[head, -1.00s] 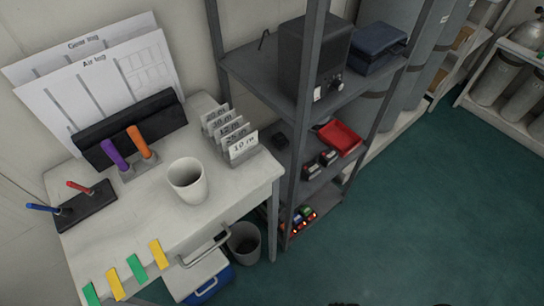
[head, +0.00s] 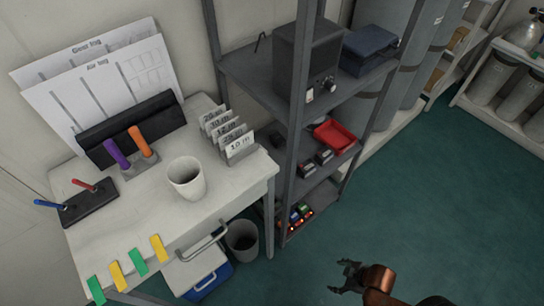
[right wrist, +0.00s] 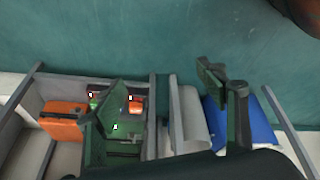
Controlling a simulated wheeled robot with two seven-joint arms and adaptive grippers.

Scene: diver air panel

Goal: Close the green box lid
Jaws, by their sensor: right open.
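My right gripper (head: 343,277) is at the bottom right of the head view, in front of the shelf rack and over the green floor. It is open, with nothing between its fingers. In the right wrist view its two dark green-tinted fingers stand wide apart. A green box (right wrist: 124,140) seems to show behind the left finger there, partly hidden; I cannot tell its lid's position clearly. An orange case (right wrist: 63,122) is left of it. I cannot make out the green box in the head view. My left gripper is not in view.
A grey metal shelf rack (head: 297,105) holds a red tray (head: 335,136) and small lit items (head: 298,213) low down. The white desk (head: 135,205), a dark bin (head: 242,241) and a blue-and-white cooler (head: 200,277) are left. The floor (head: 420,200) at right is clear.

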